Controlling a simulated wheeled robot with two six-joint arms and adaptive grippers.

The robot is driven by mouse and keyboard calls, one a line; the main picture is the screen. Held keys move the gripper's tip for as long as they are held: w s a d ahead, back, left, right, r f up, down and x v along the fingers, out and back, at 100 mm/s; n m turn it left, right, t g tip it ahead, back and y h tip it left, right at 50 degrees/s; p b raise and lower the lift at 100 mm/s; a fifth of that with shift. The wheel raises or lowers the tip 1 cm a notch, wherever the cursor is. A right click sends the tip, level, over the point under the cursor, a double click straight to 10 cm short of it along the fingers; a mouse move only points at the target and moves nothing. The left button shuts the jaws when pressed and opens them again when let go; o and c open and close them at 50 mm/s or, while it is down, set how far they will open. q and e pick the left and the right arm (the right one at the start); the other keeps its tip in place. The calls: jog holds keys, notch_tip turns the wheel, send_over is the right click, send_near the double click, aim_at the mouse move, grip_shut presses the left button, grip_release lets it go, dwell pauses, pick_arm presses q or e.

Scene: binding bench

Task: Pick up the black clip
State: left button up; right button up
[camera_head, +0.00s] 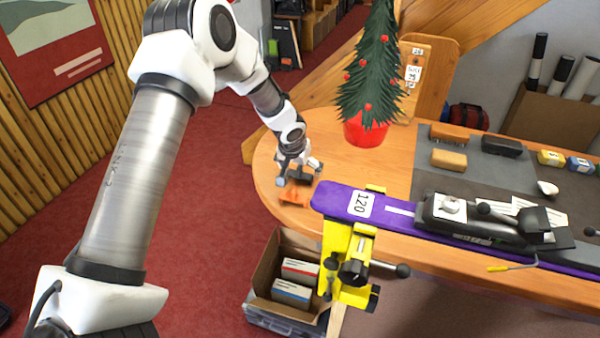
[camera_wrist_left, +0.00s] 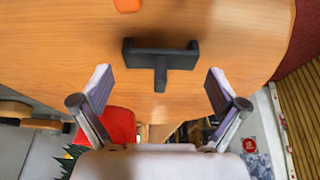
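The black clip (camera_wrist_left: 160,58) is a dark T-shaped piece on the wooden bench top (camera_wrist_left: 220,30) in the left wrist view. In the head view a dark piece (camera_head: 301,176) shows under the gripper near the bench's rounded left end. My left gripper (camera_wrist_left: 160,82) is open, with one finger on each side of the clip's stem and clear space between. The fingers do not appear to touch the clip. In the head view the left gripper (camera_head: 298,168) points down over the bench and partly hides the clip. My right gripper is not in view.
An orange piece (camera_head: 294,195) lies close by. A purple ski (camera_head: 335,198) with a binding (camera_head: 475,217) lies in a yellow vise (camera_head: 346,260) to the right. A small Christmas tree in a red pot (camera_head: 365,132) stands behind. An open box (camera_head: 262,280) is below the bench edge.

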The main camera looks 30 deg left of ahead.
pick_arm(q)
jog(key=shift+s+r, duration=0.15)
jog(key=shift+s, duration=0.1)
grip_shut()
jog(key=shift+d, duration=0.1)
jog(key=shift+s, duration=0.1)
